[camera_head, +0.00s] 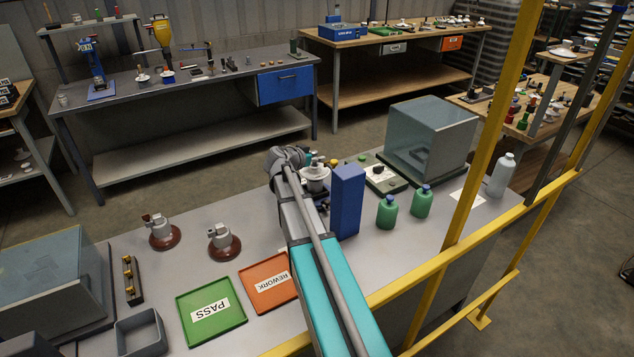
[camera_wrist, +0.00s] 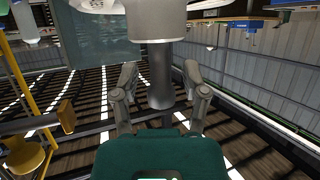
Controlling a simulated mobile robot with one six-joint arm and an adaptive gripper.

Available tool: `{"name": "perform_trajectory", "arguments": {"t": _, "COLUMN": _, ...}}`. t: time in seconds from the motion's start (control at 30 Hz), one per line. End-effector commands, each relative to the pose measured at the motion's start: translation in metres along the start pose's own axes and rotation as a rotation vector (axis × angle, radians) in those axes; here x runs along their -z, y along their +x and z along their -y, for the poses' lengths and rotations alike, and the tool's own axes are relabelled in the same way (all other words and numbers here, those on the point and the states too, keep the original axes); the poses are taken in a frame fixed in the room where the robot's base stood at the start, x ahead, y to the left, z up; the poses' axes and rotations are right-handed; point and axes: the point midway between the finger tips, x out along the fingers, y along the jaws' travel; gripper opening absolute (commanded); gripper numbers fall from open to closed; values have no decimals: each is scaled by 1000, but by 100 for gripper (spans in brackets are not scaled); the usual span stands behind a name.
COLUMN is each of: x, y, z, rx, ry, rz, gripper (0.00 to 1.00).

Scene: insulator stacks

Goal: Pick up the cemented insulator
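A white disc insulator (camera_head: 315,174) with grey metal on top stands on the grey bench, just right of the end of my arm and partly hidden by a blue block. In the wrist view, a wide grey metal cylinder (camera_wrist: 157,22) with a narrower dark shaft (camera_wrist: 160,78) hangs into the picture, with pale disc edges at the top. My gripper (camera_wrist: 160,82) has its two fingers on either side of the shaft, with gaps showing on both sides. Two brown insulators with grey caps (camera_head: 161,232) (camera_head: 224,242) stand at the left. I cannot tell which insulator is cemented.
A tall blue block (camera_head: 347,201) stands close right of my arm, with green bottles (camera_head: 387,212) beyond. A clear-sided box (camera_head: 430,138) stands at the back. A green PASS tray (camera_head: 211,327) and an orange REWORK tray (camera_head: 268,299) lie left of my arm. A yellow rail (camera_head: 470,246) runs along the front.

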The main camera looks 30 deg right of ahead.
Motion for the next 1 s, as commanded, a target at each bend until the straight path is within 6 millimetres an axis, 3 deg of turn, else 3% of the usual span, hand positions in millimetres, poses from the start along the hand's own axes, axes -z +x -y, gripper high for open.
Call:
{"name": "perform_trajectory", "arguments": {"t": 0.03, "x": 0, "y": 0, "z": 0, "rx": 0, "ry": 0, "rz": 0, "gripper": 39}}
{"name": "perform_trajectory", "arguments": {"t": 0.23, "x": 0, "y": 0, "z": 0, "rx": 0, "ry": 0, "rz": 0, "gripper": 2}}
{"name": "perform_trajectory", "arguments": {"t": 0.27, "x": 0, "y": 0, "z": 0, "rx": 0, "ry": 0, "rz": 0, "gripper": 0}}
{"name": "perform_trajectory", "arguments": {"t": 1.0, "x": 8, "y": -3, "z": 0, "rx": 0, "ry": -1, "rz": -2, "gripper": 0}}
